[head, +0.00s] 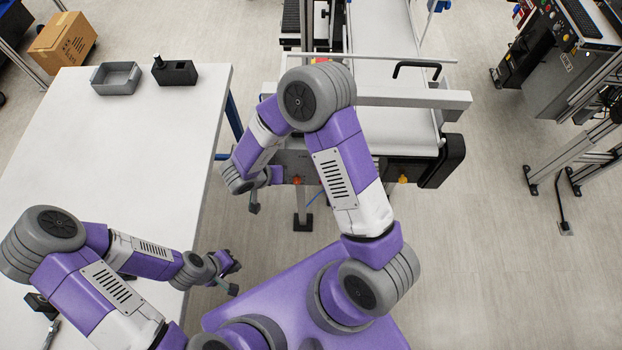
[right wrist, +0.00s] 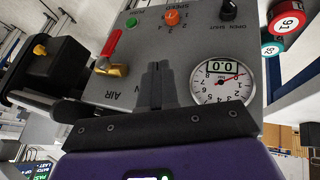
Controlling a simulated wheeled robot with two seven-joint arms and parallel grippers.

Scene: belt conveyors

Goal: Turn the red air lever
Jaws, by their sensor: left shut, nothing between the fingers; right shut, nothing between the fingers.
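The red air lever (right wrist: 103,62) sits on a brass valve (right wrist: 117,70) on a grey control panel (right wrist: 130,97), left of my right gripper in the right wrist view. The upside-down label AIR is printed near it. My right gripper (right wrist: 157,68) is shut and empty, its fingertips over the panel between the valve and a dial gauge (right wrist: 222,84). I cannot tell whether they touch the panel. In the head view my right gripper (head: 254,208) is beside the conveyor's end. My left gripper (head: 234,280) is shut and empty, right of the white table. I cannot make out the lever there.
The panel also carries an orange knob (right wrist: 171,18), a green button (right wrist: 131,23) and a black switch (right wrist: 229,10). Red and green tags (right wrist: 288,22) hang at the right. The white table (head: 130,150) holds a grey tray (head: 116,79). Floor right of my base is clear.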

